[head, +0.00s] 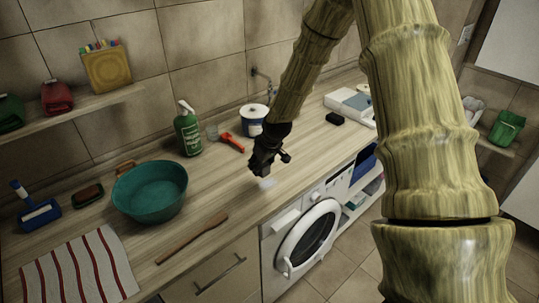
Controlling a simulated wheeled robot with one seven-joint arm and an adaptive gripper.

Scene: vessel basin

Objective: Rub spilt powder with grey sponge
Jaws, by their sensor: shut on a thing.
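My gripper (268,163) is dark and points down over the wooden counter, in front of the red-handled tool. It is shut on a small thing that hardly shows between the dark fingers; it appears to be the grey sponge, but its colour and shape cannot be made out. A pale whitish patch (267,183), which looks like the spilt powder, lies on the counter just below the fingertips, near the front edge. Whether the held thing touches the patch cannot be told.
A wooden stick (192,239) lies by the front edge, a black block (335,118) farther right. A washing machine (305,236) is below.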

